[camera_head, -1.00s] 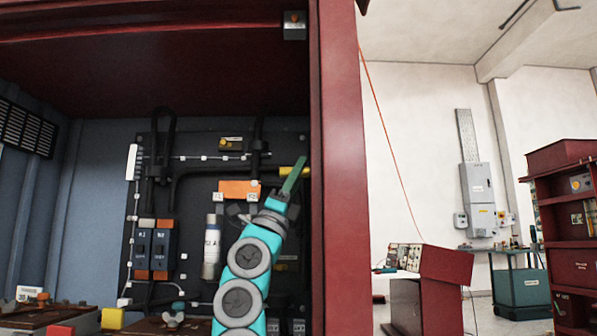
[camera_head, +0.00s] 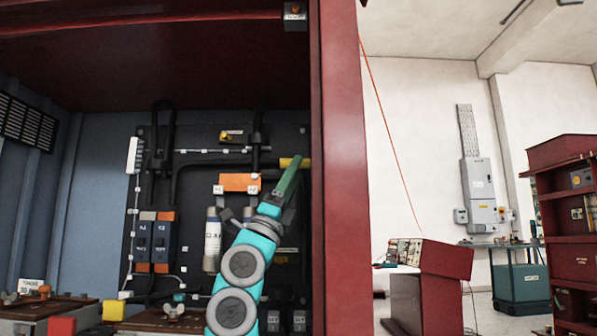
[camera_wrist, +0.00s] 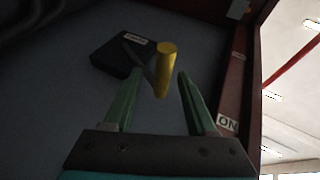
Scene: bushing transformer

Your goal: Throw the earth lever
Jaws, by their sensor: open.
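The earth lever shows as a yellow cylindrical handle (camera_wrist: 166,68) in the wrist view, beside a dark box (camera_wrist: 118,53) with a small label. In the head view the yellow handle (camera_head: 304,163) shows at the right of the dark panel, partly covered by my fingers. My gripper (camera_wrist: 158,76) is open, with its green fingers on either side of the handle's lower end. I cannot tell whether either finger touches it or how deep the handle sits between them. In the head view my gripper (camera_head: 294,162) is tilted upward at the handle.
The red cabinet post (camera_head: 338,170) stands close to the right of my gripper. An ON label (camera_wrist: 228,123) is on the cabinet side. An orange block (camera_head: 240,182) and fuse-like units (camera_head: 155,240) are on the panel left of my arm.

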